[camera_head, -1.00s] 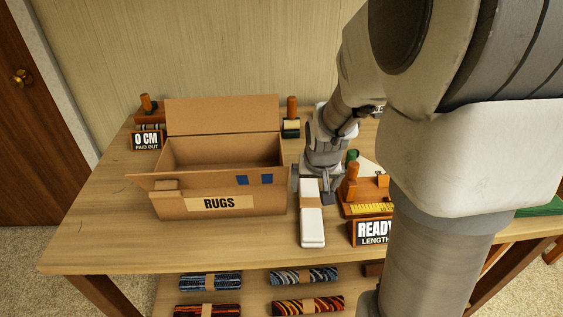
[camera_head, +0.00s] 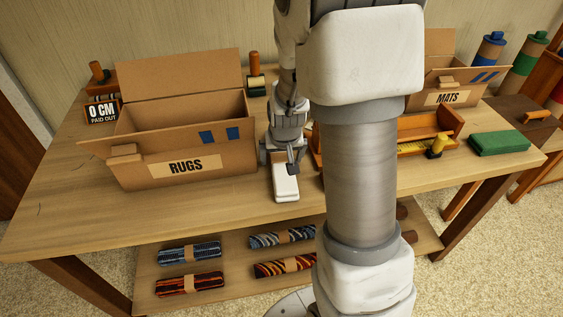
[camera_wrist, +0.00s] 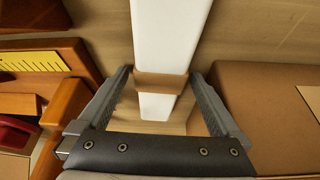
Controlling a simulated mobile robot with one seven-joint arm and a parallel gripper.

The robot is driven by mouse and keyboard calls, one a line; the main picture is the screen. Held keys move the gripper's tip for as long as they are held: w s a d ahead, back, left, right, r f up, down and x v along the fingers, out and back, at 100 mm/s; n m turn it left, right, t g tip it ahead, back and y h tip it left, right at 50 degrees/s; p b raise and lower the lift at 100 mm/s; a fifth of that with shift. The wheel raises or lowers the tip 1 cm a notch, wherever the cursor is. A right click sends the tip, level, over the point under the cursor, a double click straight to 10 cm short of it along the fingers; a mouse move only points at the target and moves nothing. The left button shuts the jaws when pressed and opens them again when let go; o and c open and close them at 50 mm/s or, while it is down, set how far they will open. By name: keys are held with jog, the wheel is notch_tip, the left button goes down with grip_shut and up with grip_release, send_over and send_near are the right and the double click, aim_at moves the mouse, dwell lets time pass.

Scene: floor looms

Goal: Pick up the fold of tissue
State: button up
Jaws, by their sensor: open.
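The fold of tissue is a long white slab (camera_head: 286,187) with a brown paper band, lying on the table in front of my arm in the head view. In the wrist view the white fold (camera_wrist: 168,38) runs down the middle, its band (camera_wrist: 161,83) between my fingers. My gripper (camera_wrist: 160,75) is open, one finger on each side of the fold with a gap on both sides. In the head view my gripper (camera_head: 284,160) is over the fold and hides its back part. I cannot tell the exact height of the fingertips.
The RUGS box (camera_head: 185,166) stands open close left of the fold; it also shows in the wrist view (camera_wrist: 270,105). A wooden tray (camera_head: 444,125) with a yellow ruler is on the right, partly behind my arm. A MATS box (camera_head: 447,97) stands farther right.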

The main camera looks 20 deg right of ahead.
jog(key=c, duration=1.3)
jog(key=shift+c, duration=0.2)
jog(key=shift+r, duration=0.15)
